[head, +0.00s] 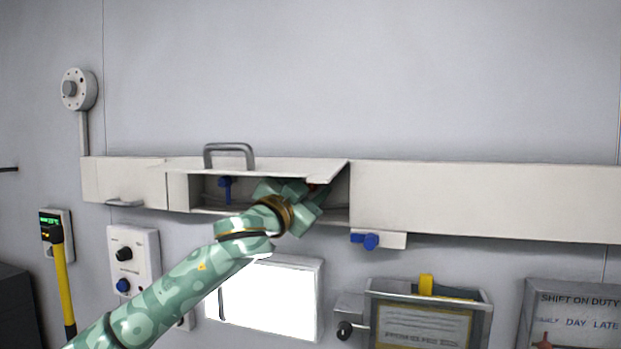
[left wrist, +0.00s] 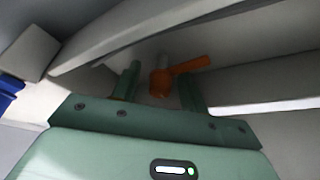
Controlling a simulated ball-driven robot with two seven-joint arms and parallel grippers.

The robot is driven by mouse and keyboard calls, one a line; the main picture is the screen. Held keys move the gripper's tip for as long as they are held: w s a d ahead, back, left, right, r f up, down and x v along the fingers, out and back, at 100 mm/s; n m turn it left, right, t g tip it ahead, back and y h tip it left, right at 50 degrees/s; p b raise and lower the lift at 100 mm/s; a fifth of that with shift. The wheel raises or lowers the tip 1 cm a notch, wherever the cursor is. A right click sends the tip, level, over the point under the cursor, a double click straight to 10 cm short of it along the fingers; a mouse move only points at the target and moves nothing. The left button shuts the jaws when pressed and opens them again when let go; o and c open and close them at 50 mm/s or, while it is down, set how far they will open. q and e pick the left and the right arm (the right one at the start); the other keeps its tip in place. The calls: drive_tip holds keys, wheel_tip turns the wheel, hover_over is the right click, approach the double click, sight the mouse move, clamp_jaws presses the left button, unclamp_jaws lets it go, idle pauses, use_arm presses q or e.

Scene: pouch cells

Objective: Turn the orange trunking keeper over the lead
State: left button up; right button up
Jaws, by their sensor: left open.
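The orange trunking keeper (left wrist: 160,82) shows in the left wrist view inside the trunking, a round knob with an arm pointing right and slightly up. My left gripper (left wrist: 158,84) is open, with one finger on each side of the keeper's knob; I cannot tell whether either touches it. In the head view my left gripper (head: 308,194) reaches into the open trunking (head: 480,203) under its raised lid (head: 285,166), and mostly hides the keeper. I cannot make out the lead clearly. My right gripper is not in view.
A blue keeper (head: 226,188) sits inside the trunking to the left. The lid's grey handle (head: 229,156) stands on top. A white panel (head: 285,296) and a document holder (head: 428,320) are lower on the wall.

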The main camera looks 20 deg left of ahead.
use_arm(q)
clamp_jaws()
drive_tip(key=shift+f, duration=0.1)
